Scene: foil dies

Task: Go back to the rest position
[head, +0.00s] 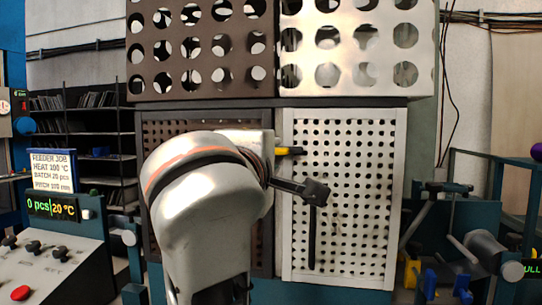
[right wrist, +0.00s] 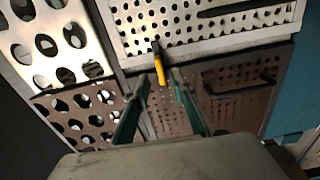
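My right arm rises through the middle of the head view, its pale wrist in front of the dark perforated door (head: 158,135). The wrist hides the gripper's fingers there. In the right wrist view my right gripper (right wrist: 165,78) is open, its two green fingers apart with a visible gap. A yellow-handled tool with a dark end (right wrist: 158,66) shows just beyond the fingertips, nearer the left finger. It also shows in the head view (head: 286,151) beside the wrist. I cannot tell what supports it. My left gripper is in neither view.
A light perforated door (head: 345,240) with a dark vertical handle stands right of the wrist. Panels with large holes (head: 360,45) are above. A control console (head: 50,265) is at left, shelves (head: 105,155) behind it. A vise-like fixture (head: 480,245) is at right.

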